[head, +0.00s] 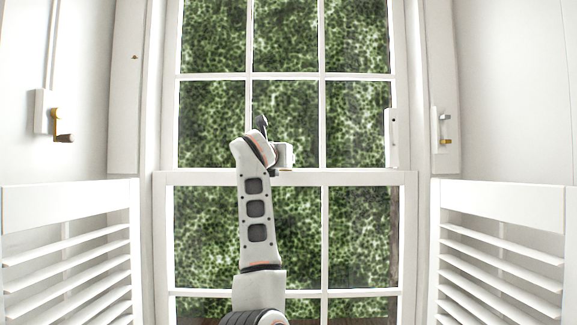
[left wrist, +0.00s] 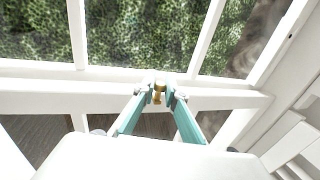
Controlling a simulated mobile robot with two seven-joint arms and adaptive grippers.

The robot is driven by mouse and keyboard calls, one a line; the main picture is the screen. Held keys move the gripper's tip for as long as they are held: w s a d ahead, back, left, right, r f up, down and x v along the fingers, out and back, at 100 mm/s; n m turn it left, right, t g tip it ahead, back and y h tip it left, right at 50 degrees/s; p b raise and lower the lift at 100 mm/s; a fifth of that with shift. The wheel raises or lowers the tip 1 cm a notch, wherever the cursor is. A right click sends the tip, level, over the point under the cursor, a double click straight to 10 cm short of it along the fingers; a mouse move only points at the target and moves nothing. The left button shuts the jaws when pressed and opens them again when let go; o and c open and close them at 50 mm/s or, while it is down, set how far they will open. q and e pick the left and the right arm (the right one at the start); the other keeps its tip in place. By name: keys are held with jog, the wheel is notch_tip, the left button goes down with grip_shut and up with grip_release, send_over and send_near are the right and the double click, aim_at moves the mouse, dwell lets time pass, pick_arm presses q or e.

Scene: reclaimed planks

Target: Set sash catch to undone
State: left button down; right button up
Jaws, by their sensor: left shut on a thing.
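The sash catch (left wrist: 158,92) is a small brass piece on the white meeting rail (left wrist: 50,101) of the window, in the middle of the left wrist view. My left gripper (left wrist: 160,97) has its teal fingers on either side of the catch and is shut on it. In the head view my left arm rises in front of the window, and its wrist end is at the meeting rail (head: 350,178). The arm hides the catch and the fingertips there, so I cannot read the catch's angle from that view. My right gripper is in neither view.
White louvred shutters (head: 70,195) stand low on the left, with another (head: 500,197) on the right. A brass-handled fitting (head: 57,122) is on the left wall, and a small brass fitting (head: 444,142) on the right. A white box (head: 391,138) sits at the window's right side.

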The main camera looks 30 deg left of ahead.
pick_arm(q)
jog(key=shift+a+m+h, duration=0.1)
jog(key=shift+m+h, duration=0.2)
jog(key=shift+h, duration=0.2)
jog(key=shift+s, duration=0.1)
jog(key=c, duration=2)
grip_release()
jog(key=shift+c, duration=0.2)
jog(key=v, duration=1.2)
